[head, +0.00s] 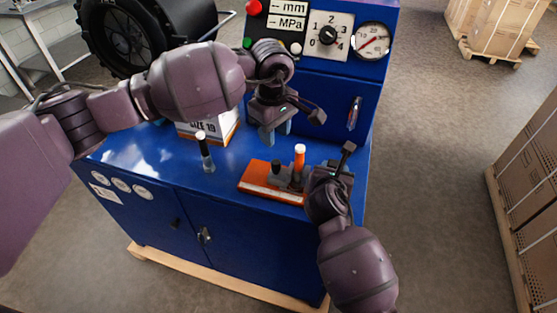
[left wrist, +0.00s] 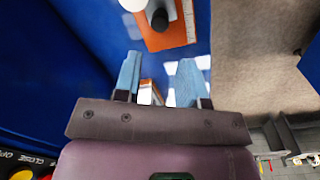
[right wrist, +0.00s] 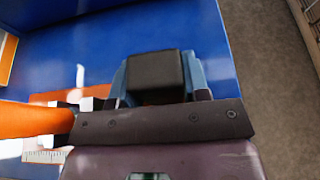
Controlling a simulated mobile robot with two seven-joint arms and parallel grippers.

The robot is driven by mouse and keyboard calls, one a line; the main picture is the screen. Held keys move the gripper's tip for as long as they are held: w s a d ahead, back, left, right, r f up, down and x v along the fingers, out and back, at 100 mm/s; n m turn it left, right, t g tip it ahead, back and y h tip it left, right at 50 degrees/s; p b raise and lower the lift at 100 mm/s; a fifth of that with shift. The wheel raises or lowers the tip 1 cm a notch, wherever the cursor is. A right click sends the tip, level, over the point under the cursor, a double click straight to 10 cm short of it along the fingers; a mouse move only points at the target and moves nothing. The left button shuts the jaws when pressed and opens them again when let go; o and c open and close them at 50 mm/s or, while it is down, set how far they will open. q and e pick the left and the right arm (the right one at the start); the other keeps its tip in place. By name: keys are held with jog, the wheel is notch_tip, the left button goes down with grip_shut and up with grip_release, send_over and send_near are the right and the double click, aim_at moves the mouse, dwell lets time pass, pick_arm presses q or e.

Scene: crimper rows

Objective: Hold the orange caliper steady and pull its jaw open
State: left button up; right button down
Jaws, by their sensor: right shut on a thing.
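The orange caliper (head: 258,186) lies on the blue bench top near its front right edge, with a short black post (head: 276,166) and an orange post with a white tip (head: 300,160) standing up from it. Its orange body also shows in the left wrist view (left wrist: 178,36). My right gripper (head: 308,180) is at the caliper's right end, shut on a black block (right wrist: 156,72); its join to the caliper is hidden. My left gripper (head: 276,131) is open and empty above the bench, behind the caliper; its fingers stand apart in the left wrist view (left wrist: 160,78).
The blue panel (head: 337,87) with dial and gauge rises at the back. Bare bench top (head: 140,155) lies to the left.

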aim_at(276, 162)
pick_arm(q)
notch_tip(276, 162, down, 10)
jog(key=shift+w+d+r, duration=0.1)
jog(key=shift+w, duration=0.05)
dwell(0.3)
grip_shut()
